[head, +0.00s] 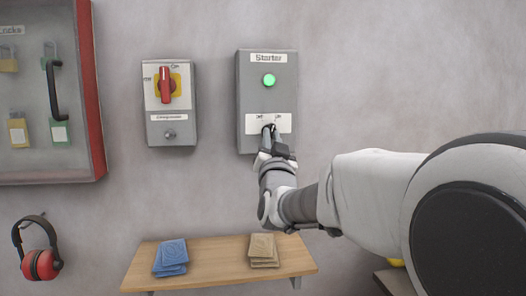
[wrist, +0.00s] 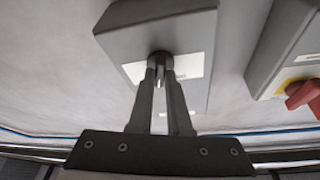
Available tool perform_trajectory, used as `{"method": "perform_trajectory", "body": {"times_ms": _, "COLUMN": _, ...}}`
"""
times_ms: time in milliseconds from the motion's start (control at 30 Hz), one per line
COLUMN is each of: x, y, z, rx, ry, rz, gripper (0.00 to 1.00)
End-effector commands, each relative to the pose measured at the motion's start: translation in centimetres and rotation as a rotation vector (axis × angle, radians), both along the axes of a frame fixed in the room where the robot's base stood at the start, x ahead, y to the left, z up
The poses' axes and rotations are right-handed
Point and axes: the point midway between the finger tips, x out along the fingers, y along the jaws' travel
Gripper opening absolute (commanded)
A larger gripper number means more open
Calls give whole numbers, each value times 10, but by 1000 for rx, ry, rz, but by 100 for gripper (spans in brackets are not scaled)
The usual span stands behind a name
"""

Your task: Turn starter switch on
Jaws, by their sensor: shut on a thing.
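The grey starter box (head: 266,98) is on the wall in the head view, with a "Starter" label at its top and a lit green lamp (head: 269,81). Its dark switch knob (wrist: 160,58) sits on a white plate (head: 282,122) low on the box. My gripper (head: 269,130) is at the knob, its two fingertips closed around it in the wrist view (wrist: 161,72). The fingers hide part of the knob in the head view. The knob's pointer seems to face down in the wrist view.
A grey isolator box (head: 170,131) with a red handle (head: 166,85) is left of the starter. A red-framed lock cabinet (head: 92,100) is farther left. Red ear defenders (head: 40,262) hang below it. A wooden shelf (head: 215,270) holds blue and tan packets under the boxes.

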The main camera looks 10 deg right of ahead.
Motion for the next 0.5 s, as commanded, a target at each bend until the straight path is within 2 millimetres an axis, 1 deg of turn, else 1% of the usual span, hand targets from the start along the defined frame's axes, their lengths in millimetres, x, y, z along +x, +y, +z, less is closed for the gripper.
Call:
{"method": "perform_trajectory", "body": {"times_ms": 200, "x": 0, "y": 2, "z": 0, "rx": 128, "ry": -2, "rz": 2, "gripper": 0}}
{"method": "perform_trajectory", "body": {"times_ms": 500, "x": 0, "y": 2, "z": 1, "rx": 212, "ry": 1, "rz": 1, "gripper": 0}}
